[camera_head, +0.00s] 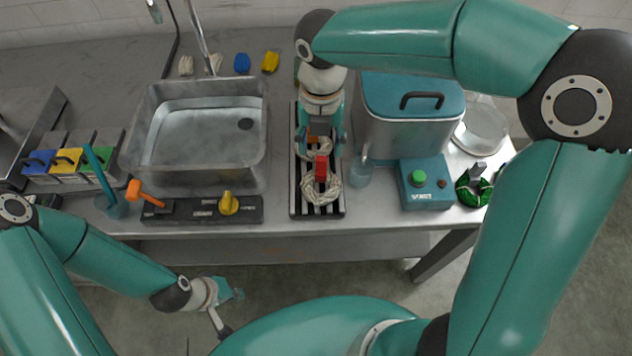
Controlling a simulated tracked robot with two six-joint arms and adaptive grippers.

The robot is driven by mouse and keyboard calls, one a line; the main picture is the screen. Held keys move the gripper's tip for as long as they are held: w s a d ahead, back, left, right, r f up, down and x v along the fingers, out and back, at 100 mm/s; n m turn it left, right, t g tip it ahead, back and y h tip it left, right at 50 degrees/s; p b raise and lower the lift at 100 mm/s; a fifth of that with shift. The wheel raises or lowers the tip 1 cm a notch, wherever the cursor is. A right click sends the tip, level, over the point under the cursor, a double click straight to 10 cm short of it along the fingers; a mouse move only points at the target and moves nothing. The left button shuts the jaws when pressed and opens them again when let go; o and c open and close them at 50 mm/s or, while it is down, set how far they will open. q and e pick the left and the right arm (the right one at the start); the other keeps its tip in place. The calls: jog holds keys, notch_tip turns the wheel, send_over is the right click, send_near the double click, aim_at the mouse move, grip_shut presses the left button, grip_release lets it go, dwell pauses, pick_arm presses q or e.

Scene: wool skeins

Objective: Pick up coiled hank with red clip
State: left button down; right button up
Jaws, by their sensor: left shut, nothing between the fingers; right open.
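A cream coiled hank (322,192) with a red clip (321,168) lies at the front of a dark slatted rack. A second cream coil (318,149) with an orange part at its top lies behind it on the same rack. My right gripper (322,145) reaches down over this rear coil, its fingers open on either side, behind the red clip. I cannot tell whether the fingers touch the coil. My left gripper (233,294) is shut and empty, low in front of the table.
The slatted rack (295,205) stands between a metal sink (265,150) and a teal-lidded container (380,135). A glass (360,173) and a teal button box (427,198) are to the right. A control strip with a yellow knob (229,203) is to the left.

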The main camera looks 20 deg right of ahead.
aim_at(321, 158)
jog(key=shift+d+f, duration=0.1)
jog(key=shift+f, duration=3.3)
jog(key=shift+c, duration=0.2)
grip_shut()
